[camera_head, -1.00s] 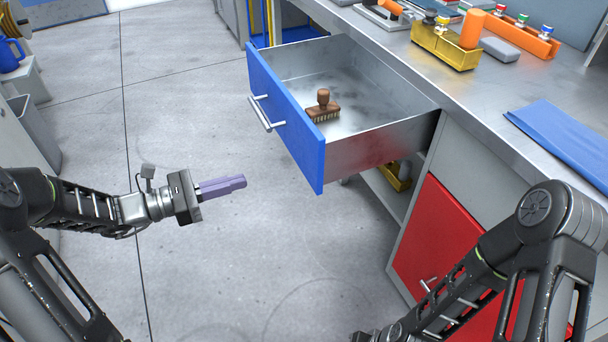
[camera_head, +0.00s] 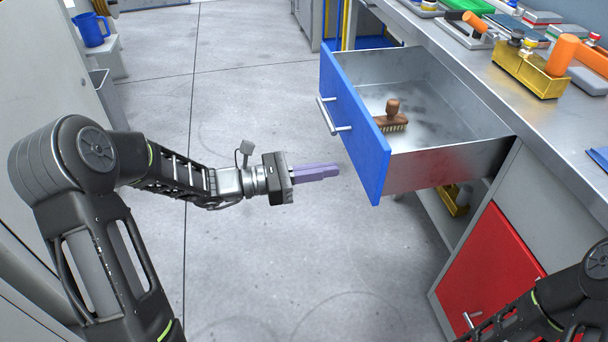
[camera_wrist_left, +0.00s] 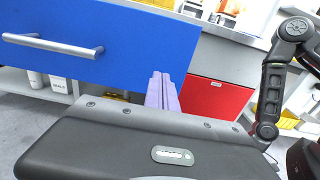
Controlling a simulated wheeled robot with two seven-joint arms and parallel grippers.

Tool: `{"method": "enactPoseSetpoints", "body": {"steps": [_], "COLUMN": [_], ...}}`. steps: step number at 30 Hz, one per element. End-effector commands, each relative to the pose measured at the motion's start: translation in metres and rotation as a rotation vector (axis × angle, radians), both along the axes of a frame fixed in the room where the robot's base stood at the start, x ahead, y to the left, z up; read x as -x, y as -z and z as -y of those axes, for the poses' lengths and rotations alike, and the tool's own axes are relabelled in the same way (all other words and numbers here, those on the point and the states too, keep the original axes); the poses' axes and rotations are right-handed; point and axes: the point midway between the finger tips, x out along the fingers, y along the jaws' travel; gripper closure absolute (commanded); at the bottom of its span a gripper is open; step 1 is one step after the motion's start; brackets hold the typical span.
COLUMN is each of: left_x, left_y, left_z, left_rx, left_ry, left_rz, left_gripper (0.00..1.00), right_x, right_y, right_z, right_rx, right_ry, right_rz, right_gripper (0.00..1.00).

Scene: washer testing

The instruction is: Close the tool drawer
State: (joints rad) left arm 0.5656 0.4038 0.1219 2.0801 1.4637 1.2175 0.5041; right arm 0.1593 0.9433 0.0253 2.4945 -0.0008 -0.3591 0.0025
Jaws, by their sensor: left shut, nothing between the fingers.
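The tool drawer (camera_head: 440,170) is pulled out from the workbench, with a blue front (camera_head: 352,135) and a silver bar handle (camera_head: 330,116). A brown wooden brush (camera_head: 391,117) lies inside it. My left gripper (camera_head: 337,170) is shut and empty, its purple fingers pointing right toward the lower part of the blue front; in the head view they look just short of it. In the left wrist view the fingers (camera_wrist_left: 161,92) point at the area by the front's lower right edge, and the handle (camera_wrist_left: 52,46) is up at the left. Contact cannot be told. My right gripper is out of view.
The workbench top (camera_head: 500,85) holds a yellow bin (camera_head: 530,72), orange parts and tools. A red cabinet door (camera_head: 487,262) is below the drawer. A blue jug (camera_head: 90,30) stands at the far left. The floor around my left arm is clear.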

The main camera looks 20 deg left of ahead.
Motion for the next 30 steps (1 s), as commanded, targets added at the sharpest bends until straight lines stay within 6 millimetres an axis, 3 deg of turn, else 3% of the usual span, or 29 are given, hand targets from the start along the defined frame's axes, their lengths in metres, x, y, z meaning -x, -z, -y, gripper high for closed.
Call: {"method": "enactPoseSetpoints", "body": {"steps": [6, 12, 30], "left_x": [-0.022, -0.033, -0.036], "left_y": [0.002, 0.001, 0.000], "left_z": [0.035, 0.052, 0.058], "left_rx": [0.000, 0.000, 0.000], "left_ry": [0.003, 0.001, 0.001], "left_rz": [0.001, 0.000, 0.000], "left_gripper": [1.00, 1.00, 1.00], "right_x": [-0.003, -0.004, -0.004], "right_y": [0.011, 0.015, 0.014], "right_z": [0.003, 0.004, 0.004], "right_rx": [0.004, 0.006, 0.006], "right_ry": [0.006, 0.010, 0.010], "right_rz": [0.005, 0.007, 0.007], "right_gripper": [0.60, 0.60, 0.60]}}
